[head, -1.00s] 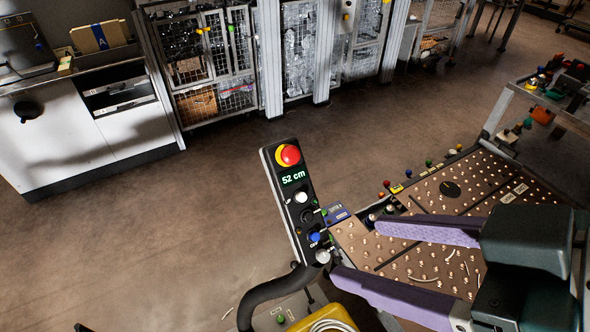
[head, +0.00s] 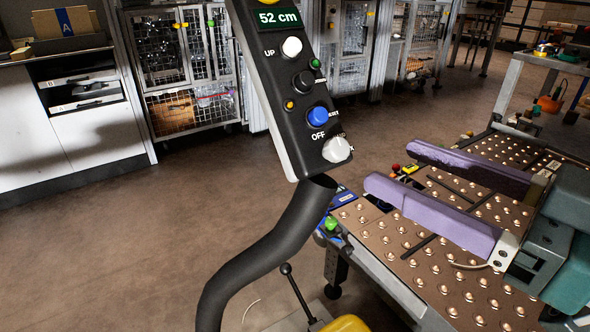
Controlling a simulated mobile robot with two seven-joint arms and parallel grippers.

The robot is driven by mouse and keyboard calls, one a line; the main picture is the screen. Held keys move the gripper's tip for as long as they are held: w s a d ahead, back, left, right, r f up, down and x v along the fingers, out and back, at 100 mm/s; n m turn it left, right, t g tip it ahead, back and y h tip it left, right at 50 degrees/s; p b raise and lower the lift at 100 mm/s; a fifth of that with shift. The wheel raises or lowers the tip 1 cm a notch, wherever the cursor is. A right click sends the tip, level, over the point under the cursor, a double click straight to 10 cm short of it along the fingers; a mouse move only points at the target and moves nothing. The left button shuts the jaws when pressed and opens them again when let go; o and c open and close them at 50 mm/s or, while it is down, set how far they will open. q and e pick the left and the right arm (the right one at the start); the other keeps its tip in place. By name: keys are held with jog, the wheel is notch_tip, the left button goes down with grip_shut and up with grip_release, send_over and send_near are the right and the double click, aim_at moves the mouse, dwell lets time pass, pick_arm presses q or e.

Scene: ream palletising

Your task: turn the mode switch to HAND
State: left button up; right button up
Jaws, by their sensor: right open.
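The black control panel (head: 285,95) stands tilted on a thick dark curved stalk in the head view. Its green display reads 52 cm. Below are a white button marked UP, a black round knob (head: 303,83), a blue button (head: 318,117) and a pale grey knob (head: 337,150) at the bottom, with OFF printed at its upper left. I cannot read HAND anywhere, and the grey knob's exact pointing is unclear. My right gripper (head: 392,167), with two long purple fingers, is open and empty. It is to the right of the panel's lower end, apart from it.
A table with rows of metal balls (head: 380,232) lies below and beyond my right gripper. A lever with a black knob (head: 286,269) and a yellow part (head: 346,324) are near the stalk's foot. Wire cages (head: 180,70) and a white cabinet (head: 85,115) stand behind open floor.

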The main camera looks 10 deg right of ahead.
aim_at(343, 150)
jog(key=shift+m+t+h, duration=0.4)
jog(key=shift+t, duration=0.2)
jog(key=w+f, duration=0.1)
jog(key=w, duration=0.2)
jog(key=w+a+f+b, duration=0.1)
jog(key=w, duration=0.2)
jog(key=w+a+f, duration=0.1)
jog(key=w, duration=0.2)
jog(key=shift+w+f+b, duration=0.15)
jog(key=shift+f+b, duration=0.05)
jog(key=shift+b, duration=0.15)
pick_arm(q)
notch_tip(343, 150, down, 4)
jog(key=shift+r, duration=0.1)
pick_arm(e)
jog(key=shift+w+a, duration=0.15)
jog(key=shift+w, duration=0.15)
jog(key=shift+c, duration=0.3)
pick_arm(q)
jog(key=shift+a, duration=0.1)
pick_arm(e)
grip_shut()
